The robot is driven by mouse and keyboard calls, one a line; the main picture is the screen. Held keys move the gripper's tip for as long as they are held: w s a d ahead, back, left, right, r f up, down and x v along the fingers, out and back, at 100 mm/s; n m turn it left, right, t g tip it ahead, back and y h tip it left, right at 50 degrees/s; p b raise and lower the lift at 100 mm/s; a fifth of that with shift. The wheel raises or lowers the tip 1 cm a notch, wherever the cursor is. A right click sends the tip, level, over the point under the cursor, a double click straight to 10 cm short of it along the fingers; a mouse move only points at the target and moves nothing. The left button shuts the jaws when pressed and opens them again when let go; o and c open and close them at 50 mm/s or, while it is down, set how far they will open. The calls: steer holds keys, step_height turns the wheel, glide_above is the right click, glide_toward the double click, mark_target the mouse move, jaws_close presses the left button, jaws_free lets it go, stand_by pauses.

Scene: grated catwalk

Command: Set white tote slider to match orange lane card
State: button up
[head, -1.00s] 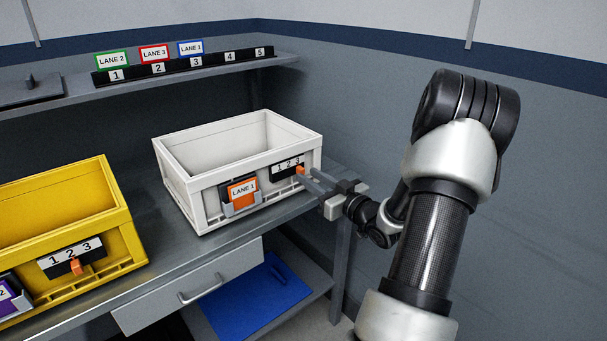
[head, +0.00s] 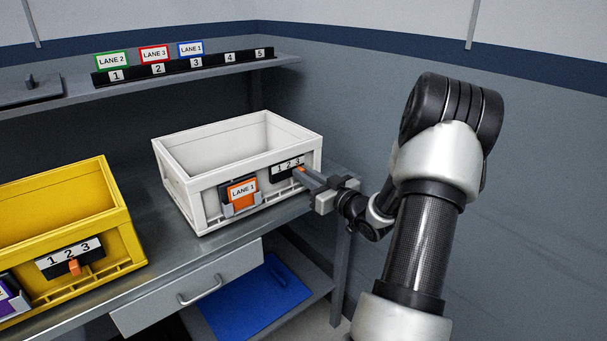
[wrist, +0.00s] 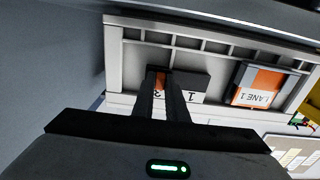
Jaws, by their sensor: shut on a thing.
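The white tote (head: 205,187) stands on the bench, with an orange card reading LANE 1 (head: 242,191) in a holder on its front. To the right of the card is a slider plate marked 1 2 3 (head: 284,168). Its orange slider knob (head: 299,171) is at the 3 end. My gripper (head: 307,177) is at the front of the tote, shut on the orange knob. In the wrist view the knob (wrist: 160,82) shows between the fingers (wrist: 160,95), the fingers hide part of the plate, and the 1 (wrist: 192,97) and LANE 1 card (wrist: 258,87) are visible.
A yellow tote (head: 125,235) with its own 1 2 3 slider stands at left. A shelf behind holds a numbered rail (head: 180,66) with lane cards. A drawer handle (head: 200,291) juts out below the bench. The wall is at right.

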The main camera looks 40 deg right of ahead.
mark_target(279, 176)
steer(key=shift+s+a+b, duration=0.15)
steer(key=shift+a+b, duration=0.25)
steer(key=shift+a, duration=2.6)
stand_by(0.5)
steer(key=o, duration=0.6)
steer(key=s, duration=0.7)
steer(key=shift+d, duration=0.25)
stand_by(0.4)
